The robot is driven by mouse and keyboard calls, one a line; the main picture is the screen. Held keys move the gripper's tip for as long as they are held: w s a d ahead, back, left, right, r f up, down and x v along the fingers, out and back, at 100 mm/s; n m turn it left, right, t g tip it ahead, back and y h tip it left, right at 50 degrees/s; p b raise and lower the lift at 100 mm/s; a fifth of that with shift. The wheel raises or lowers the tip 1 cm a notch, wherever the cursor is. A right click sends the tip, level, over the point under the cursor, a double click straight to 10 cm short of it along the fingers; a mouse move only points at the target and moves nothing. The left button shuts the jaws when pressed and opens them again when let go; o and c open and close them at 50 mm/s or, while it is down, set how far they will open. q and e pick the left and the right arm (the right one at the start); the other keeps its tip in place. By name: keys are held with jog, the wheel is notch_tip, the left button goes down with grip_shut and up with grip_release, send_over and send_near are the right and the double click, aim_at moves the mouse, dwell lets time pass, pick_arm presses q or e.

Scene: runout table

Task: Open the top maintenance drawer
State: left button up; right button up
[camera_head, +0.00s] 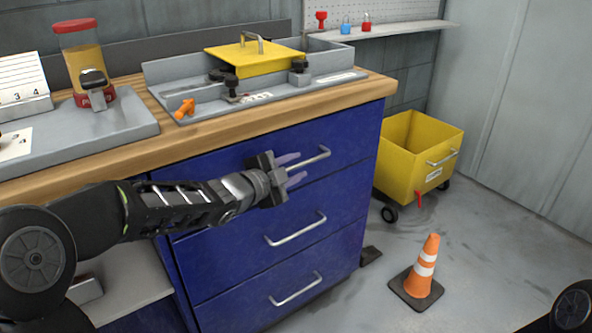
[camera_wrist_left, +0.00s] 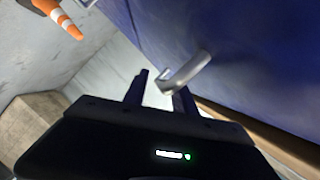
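The top drawer (camera_head: 340,136) is the uppermost of the blue drawers under the wooden worktop, and its front looks flush with the cabinet. Its silver bar handle (camera_head: 316,160) is partly overlapped by my left gripper (camera_head: 295,166). That gripper is open, with one finger above the handle's left part and one below. In the left wrist view, the handle (camera_wrist_left: 187,72) reaches towards the gap between the two spread fingers (camera_wrist_left: 160,92). I cannot tell whether either finger touches it. My right gripper is out of view.
Two lower drawers have similar handles (camera_head: 297,231). A yellow wheeled bin (camera_head: 404,167) stands right of the cabinet. An orange cone (camera_head: 424,262) stands on the floor in front of it. A yellow plate fixture (camera_head: 255,62) sits on the worktop (camera_head: 345,96).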

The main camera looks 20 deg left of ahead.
pick_arm(q)
jog(key=shift+w+d, duration=0.1)
jog(key=shift+w, duration=0.25)
jog(key=shift+c, duration=0.5)
grip_shut()
jog(key=shift+f, duration=0.1)
dwell(0.6)
